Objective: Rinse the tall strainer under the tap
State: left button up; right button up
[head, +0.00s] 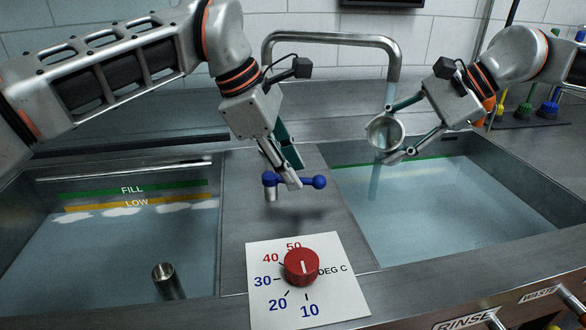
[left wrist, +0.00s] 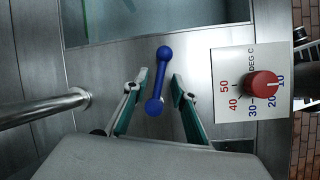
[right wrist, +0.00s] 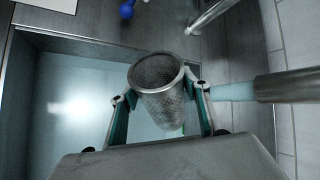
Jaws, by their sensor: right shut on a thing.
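The tall strainer (head: 384,133), a grey mesh cup with a metal rim, is held in my right gripper (head: 398,130) above the right basin. In the right wrist view the strainer (right wrist: 160,88) sits between the two fingers. The tap (head: 393,66) arches over that basin. A pale blue stream (right wrist: 232,92) leaves its spout beside the strainer; whether it enters the mesh I cannot tell. My left gripper (left wrist: 160,95) is open, its fingers on either side of the blue tap handle (left wrist: 162,80), with gaps visible. The handle also shows in the head view (head: 318,182).
The red temperature dial (head: 301,266) sits on a white plate in front of the handle. The left basin (head: 110,255) holds water, FILL and LOW bands and a metal standpipe (head: 168,281). RINSE and WASTE labels mark the front edge. Bottles and brushes stand at the far right.

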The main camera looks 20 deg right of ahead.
pick_arm(q)
jog(key=v, duration=1.1)
jog(key=shift+r, duration=0.1)
dwell(0.4)
